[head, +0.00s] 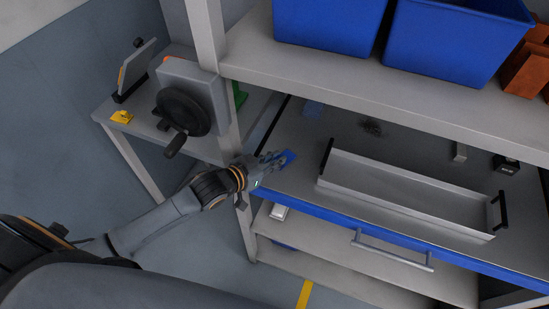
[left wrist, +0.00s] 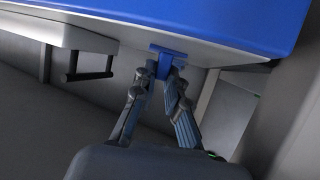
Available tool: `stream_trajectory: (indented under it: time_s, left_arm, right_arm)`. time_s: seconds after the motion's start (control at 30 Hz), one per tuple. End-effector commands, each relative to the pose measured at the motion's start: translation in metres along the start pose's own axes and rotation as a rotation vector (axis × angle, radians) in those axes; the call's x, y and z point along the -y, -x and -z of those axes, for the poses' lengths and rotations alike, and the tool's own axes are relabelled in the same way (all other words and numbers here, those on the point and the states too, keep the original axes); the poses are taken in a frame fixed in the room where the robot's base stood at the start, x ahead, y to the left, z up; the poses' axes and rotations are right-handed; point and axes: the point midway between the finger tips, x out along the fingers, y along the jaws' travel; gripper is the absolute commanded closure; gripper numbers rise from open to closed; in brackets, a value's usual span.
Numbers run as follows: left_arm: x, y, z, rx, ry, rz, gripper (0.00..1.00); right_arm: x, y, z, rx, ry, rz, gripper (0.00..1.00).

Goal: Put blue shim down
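The blue shim (head: 287,157) is in the fingers of my left gripper (head: 271,160), over the left front part of the workbench in the head view. The left wrist view shows the blue shim (left wrist: 166,60) between the tips of the two fingers (left wrist: 158,85), which close in on it from both sides. I cannot tell whether the shim touches the bench top. My right gripper is in neither view.
A grey tray (head: 400,187) with black handles lies right of the gripper. Blue bins (head: 455,45) stand on the shelf above. A shelf post (head: 222,90) rises left of the gripper.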

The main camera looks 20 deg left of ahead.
Motion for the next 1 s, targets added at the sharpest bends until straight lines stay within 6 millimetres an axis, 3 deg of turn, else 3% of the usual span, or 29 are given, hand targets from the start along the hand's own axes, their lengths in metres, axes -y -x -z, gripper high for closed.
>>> stream_trajectory:
  time_s: [0.03,0.1,0.5,1.0]
  left_arm:
    - [0.0,0.0,0.0,0.001,0.0,0.0,0.77]
    - [0.0,0.0,0.0,0.001,0.0,0.0,0.65]
    - [0.0,0.004,0.002,0.002,0.0,0.0,0.65]
    - [-0.001,0.092,0.001,0.005,-0.001,-0.001,0.65]
  right_arm:
    - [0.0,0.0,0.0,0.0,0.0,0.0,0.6]
    - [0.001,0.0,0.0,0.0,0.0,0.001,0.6]
    - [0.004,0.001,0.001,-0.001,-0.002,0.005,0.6]
    - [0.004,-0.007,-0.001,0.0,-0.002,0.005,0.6]
